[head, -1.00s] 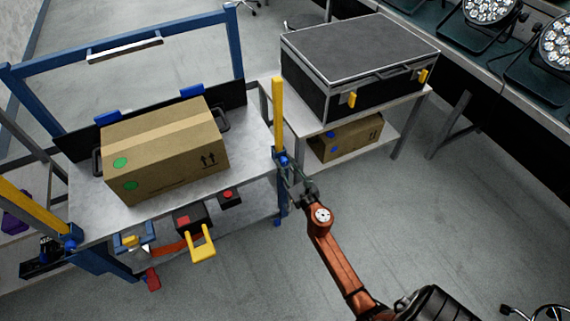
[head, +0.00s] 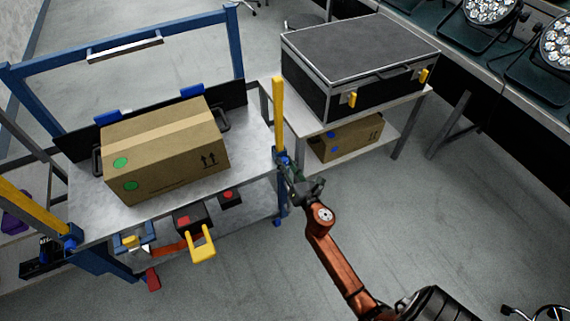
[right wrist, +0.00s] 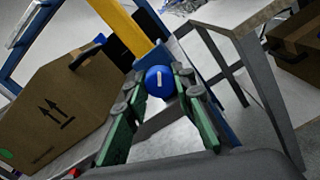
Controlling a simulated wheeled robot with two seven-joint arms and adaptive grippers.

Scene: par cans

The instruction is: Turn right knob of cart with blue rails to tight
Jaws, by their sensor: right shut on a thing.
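The cart with blue rails (head: 242,60) stands at the left with a grey top. Its right knob (right wrist: 160,82) is a round blue knob with a white mark, at the foot of the yellow post (head: 278,115). In the right wrist view the mark stands nearly upright, tilted slightly. My right gripper (head: 287,170) is at this knob at the cart's front right corner. Its green fingers, also in the right wrist view (right wrist: 160,88), are shut on the knob from both sides. In the head view the fingers partly hide the knob. My left gripper is not in view.
A cardboard box (head: 165,150) sits on the cart top. A yellow handle (head: 201,243) sticks out at the cart's front. A side table with a black case (head: 360,60) stands behind right. The floor (head: 450,220) right of the cart is clear.

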